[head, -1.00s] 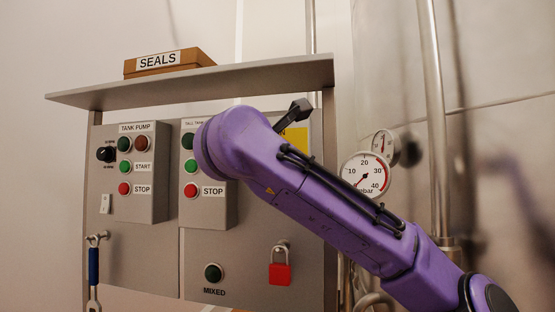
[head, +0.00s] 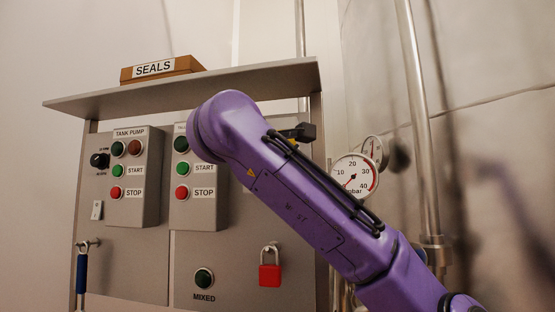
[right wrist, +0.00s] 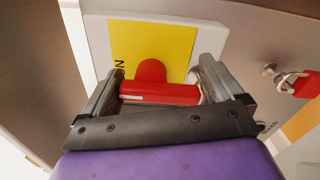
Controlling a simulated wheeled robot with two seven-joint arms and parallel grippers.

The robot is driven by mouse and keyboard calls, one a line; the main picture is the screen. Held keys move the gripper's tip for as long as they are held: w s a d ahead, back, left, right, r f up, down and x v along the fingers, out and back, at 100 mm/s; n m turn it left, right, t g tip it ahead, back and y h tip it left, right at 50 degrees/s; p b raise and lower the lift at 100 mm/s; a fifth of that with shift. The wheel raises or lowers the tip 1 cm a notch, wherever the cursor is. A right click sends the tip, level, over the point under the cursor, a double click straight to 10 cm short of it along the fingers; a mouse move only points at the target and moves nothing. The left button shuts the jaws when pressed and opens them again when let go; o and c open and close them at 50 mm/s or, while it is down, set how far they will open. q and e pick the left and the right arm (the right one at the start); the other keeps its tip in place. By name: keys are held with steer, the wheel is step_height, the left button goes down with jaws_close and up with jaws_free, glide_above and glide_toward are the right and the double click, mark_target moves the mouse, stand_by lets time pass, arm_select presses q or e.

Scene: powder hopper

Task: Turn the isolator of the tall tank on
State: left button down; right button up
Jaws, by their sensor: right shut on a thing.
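The isolator shows in the right wrist view as a yellow plate (right wrist: 175,42) on a pale housing, with a red handle (right wrist: 158,92) at its middle. Part of a black word ending in N is on the plate's left side. My right gripper (right wrist: 160,80) has a finger at each end of the red handle and is shut on it. In the head view my purple right arm (head: 290,190) covers the isolator and the gripper's fingers. The tall tank's button panel (head: 200,212) is left of the arm, partly covered by it. My left gripper is in neither view.
The tank pump panel (head: 150,212) is at the left, with a SEALS box (head: 160,69) on the shelf (head: 150,95) above. A red padlock (head: 270,275) hangs below the arm. A dial gauge (head: 353,175) and a vertical pipe (head: 420,130) stand to the right.

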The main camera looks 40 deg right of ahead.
steer(key=m, duration=0.3)
steer(key=shift+a, duration=0.35)
